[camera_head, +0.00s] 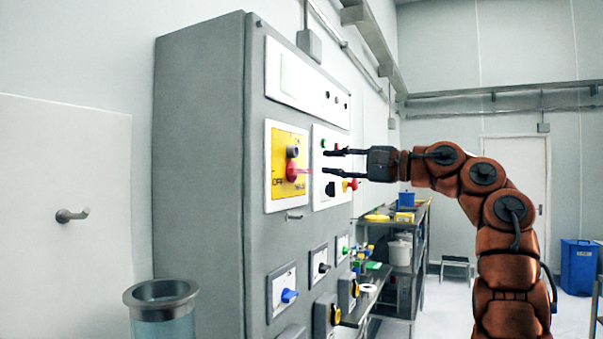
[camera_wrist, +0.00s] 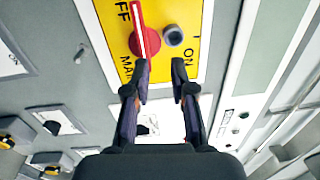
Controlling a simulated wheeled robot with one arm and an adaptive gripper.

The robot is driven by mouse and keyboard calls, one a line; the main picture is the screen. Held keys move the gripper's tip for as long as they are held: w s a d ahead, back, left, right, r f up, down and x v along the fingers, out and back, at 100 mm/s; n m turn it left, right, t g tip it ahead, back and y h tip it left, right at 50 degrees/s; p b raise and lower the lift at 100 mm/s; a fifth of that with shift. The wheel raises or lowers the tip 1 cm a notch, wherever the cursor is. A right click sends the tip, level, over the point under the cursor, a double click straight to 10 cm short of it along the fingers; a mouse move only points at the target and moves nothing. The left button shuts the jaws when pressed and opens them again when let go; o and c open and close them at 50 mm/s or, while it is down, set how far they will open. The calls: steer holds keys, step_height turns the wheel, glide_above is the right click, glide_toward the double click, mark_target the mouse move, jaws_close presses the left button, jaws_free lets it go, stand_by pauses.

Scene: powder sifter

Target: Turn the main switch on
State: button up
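The main switch is a red rotary knob (camera_head: 293,171) on a yellow plate (camera_head: 282,147) on the grey cabinet's front. In the wrist view the red knob (camera_wrist: 150,42) has its raised bar beside the letters of OFF; ON is printed lower right on the yellow plate (camera_wrist: 190,50). A small dark round part (camera_wrist: 174,36) sits beside the knob. My gripper (camera_head: 326,162) is open and empty, facing the plate. In the wrist view my gripper (camera_wrist: 162,82) has its left fingertip over the knob's lower edge; I cannot tell whether they touch.
The grey cabinet (camera_head: 200,150) carries several more switches, including a blue one (camera_head: 289,296) below. A white panel with buttons (camera_head: 323,188) lies right of the plate. A glass container (camera_head: 162,305) stands at front left. Shelves (camera_head: 405,285) stand behind; floor shows at right.

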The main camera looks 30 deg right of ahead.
mark_target(306, 171)
steer(key=shift+n+h, duration=0.3)
steer(key=shift+w+a+f+p, duration=0.25)
steer(key=shift+w+a, duration=0.3)
steer(key=shift+w, duration=0.5)
steer(key=shift+w+a+f+p, duration=0.15)
steer(key=shift+w+a+f, duration=0.3)
steer(key=shift+w, duration=0.65)
steer(key=shift+w+a+f+p, duration=0.2)
steer(key=shift+w+a, duration=0.45)
steer(key=shift+w, duration=0.4)
jaws_close()
